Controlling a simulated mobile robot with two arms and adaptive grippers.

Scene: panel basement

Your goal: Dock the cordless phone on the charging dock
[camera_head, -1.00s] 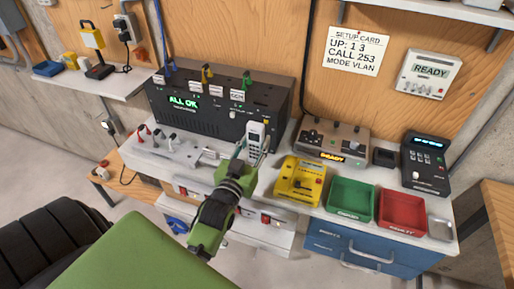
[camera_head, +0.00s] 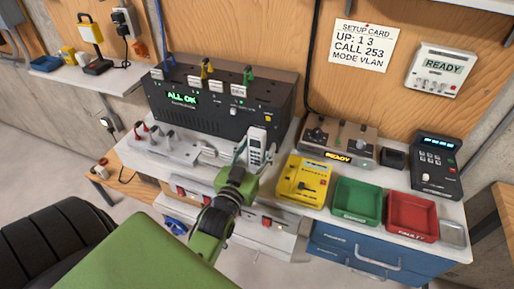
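The cordless phone (camera_head: 256,143), light grey with a dark keypad and a small screen, stands upright in front of the black panel unit. My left gripper (camera_head: 255,154) reaches up to it from below, with one fingertip on either side of the phone. The fingers look spread wider than the phone; contact is too small to make out. The phone's lower end is partly hidden by the gripper. A small black block (camera_head: 392,158), which looks like the charging dock, sits empty between the brown READY box and the black desk phone. My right gripper is not in view.
The brown READY box (camera_head: 340,140), yellow device (camera_head: 303,182), green tray (camera_head: 357,219), red tray (camera_head: 412,236) and desk phone (camera_head: 435,165) crowd the bench's right side. The black panel unit (camera_head: 215,125) stands behind. A switch plate (camera_head: 165,146) lies left of the gripper.

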